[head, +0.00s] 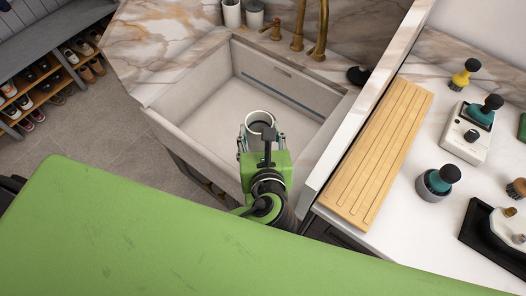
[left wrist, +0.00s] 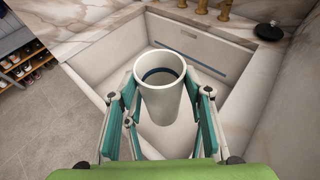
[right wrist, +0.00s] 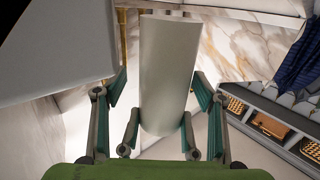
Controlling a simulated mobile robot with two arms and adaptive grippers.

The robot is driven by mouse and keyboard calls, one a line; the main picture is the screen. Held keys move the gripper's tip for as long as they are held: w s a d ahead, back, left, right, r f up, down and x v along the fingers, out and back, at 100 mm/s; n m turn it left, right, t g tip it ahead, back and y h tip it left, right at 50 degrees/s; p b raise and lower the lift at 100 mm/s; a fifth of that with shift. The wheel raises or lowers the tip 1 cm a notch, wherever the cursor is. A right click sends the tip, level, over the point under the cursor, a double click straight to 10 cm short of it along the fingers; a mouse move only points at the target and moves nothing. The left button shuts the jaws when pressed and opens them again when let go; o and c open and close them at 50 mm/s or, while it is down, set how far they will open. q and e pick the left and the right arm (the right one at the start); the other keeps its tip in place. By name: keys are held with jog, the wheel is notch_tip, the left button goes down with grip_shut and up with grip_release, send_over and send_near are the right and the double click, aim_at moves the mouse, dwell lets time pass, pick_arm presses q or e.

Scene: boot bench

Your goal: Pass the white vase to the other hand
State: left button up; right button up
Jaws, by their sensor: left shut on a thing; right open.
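The white vase (head: 260,117) is a plain open-topped cylinder, held over the sink. My left gripper (head: 262,143) is shut on it. In the left wrist view the vase (left wrist: 163,98) stands between the teal finger pads, with its round mouth toward the camera. In the right wrist view the vase (right wrist: 168,70) shows side-on, slightly tilted, in front of my right gripper (right wrist: 160,112). The right fingers are spread wide, one on each side of the vase's lower part. I cannot tell whether they touch it. My right gripper is not clear in the head view.
The pale stone sink (head: 205,105) lies below, with brass taps (head: 318,40) behind. A wooden board (head: 380,150) lies on the right counter. Brushes, including a teal one (head: 440,180), and a dark tray (head: 490,235) stand further right. A shoe rack (head: 40,85) is at far left.

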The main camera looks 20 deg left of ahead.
jog(key=shift+w, duration=0.1)
jog(key=c, duration=1.4)
pick_arm(q)
jog(key=o, duration=1.9)
jog(key=shift+c, duration=0.2)
pick_arm(e)
jog(key=shift+c, duration=0.2)
